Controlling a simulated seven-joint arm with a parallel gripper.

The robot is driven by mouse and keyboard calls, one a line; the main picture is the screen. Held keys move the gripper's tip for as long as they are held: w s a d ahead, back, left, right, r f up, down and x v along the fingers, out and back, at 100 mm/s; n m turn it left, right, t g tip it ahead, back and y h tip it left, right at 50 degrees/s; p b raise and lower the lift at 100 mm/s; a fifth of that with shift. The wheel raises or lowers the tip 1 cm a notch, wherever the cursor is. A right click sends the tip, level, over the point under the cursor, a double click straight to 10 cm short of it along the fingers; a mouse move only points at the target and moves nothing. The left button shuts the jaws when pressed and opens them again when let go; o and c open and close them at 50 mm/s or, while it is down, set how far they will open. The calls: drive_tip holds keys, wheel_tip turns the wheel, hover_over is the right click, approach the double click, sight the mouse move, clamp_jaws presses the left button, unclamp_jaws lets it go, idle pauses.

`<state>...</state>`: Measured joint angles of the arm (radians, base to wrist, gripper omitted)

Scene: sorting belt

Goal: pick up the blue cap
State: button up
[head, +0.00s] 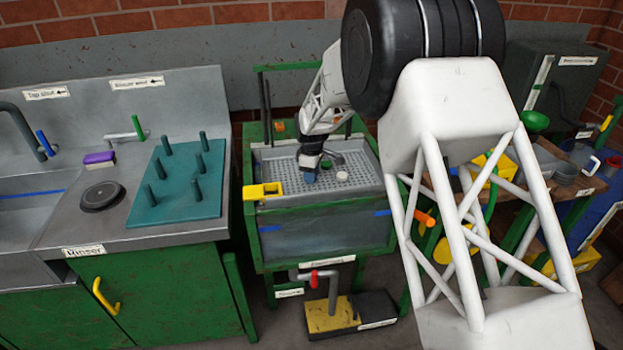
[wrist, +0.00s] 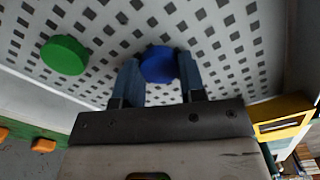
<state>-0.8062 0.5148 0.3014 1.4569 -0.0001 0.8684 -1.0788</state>
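The blue cap (wrist: 158,64) lies on the perforated tray (wrist: 230,72), seen between the two fingers of my gripper (wrist: 159,72) in the wrist view. The fingers are apart, one on each side of the cap, and overlap its edges slightly. I cannot tell whether they touch it. In the head view my gripper (head: 310,175) points down, low over the left part of the perforated tray (head: 362,180). The blue cap cannot be made out clearly there.
A green cap (wrist: 64,54) lies left of the blue one in the wrist view. A whitish cap (head: 342,176) sits right of my gripper. A teal peg board (head: 178,185) stands on the left counter.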

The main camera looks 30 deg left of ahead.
drive_tip(key=shift+r, duration=0.1)
drive_tip(key=shift+c, duration=0.2)
wheel_tip(320, 180, up, 10)
idle(0.8)
